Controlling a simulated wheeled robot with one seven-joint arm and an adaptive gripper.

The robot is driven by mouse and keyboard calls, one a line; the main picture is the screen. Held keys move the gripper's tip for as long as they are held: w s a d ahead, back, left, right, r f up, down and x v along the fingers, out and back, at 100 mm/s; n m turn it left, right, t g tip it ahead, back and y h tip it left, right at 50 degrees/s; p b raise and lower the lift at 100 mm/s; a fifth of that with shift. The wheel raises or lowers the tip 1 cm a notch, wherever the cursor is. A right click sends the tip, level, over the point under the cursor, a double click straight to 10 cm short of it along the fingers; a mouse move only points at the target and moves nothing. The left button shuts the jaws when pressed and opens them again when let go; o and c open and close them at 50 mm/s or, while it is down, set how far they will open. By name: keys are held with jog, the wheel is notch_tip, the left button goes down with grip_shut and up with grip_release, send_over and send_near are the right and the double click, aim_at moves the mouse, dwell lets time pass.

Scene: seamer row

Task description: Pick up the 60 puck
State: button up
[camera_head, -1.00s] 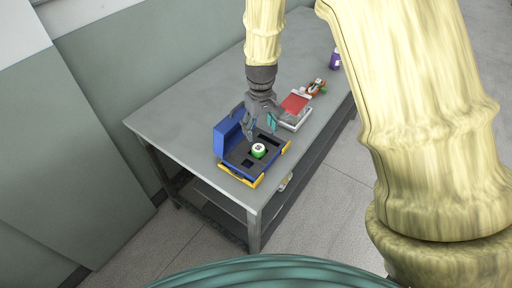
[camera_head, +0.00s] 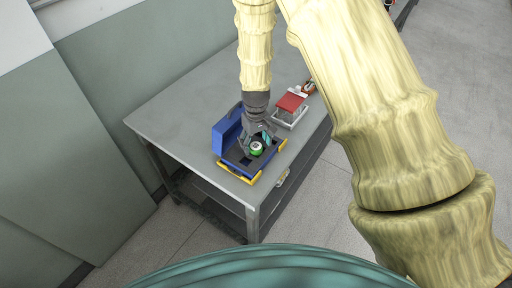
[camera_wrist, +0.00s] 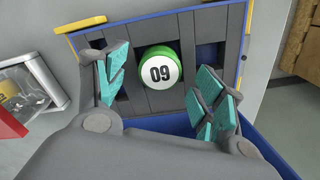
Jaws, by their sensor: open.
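The 60 puck (camera_wrist: 160,72) is green with a white top. Its number appears inverted in the wrist view, reading like "09". It sits in a slot of the dark foam insert in an open blue case (camera_head: 226,131) with yellow edges, and the puck also shows in the head view (camera_head: 256,149). My gripper (camera_wrist: 163,88) is open, with teal pads to the left and right of the puck, apart from it. In the head view my gripper (camera_head: 256,138) is just over the case, close to the puck.
The case stands near the front end of a grey table (camera_head: 185,105). The case's raised lid is close to my gripper. The table's left part is clear.

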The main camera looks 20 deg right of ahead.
jog(key=shift+w+f, duration=0.1)
jog(key=shift+f, duration=0.6)
jog(key=c, duration=1.1)
jog(key=shift+c, duration=0.3)
jog(key=shift+r, duration=0.15)
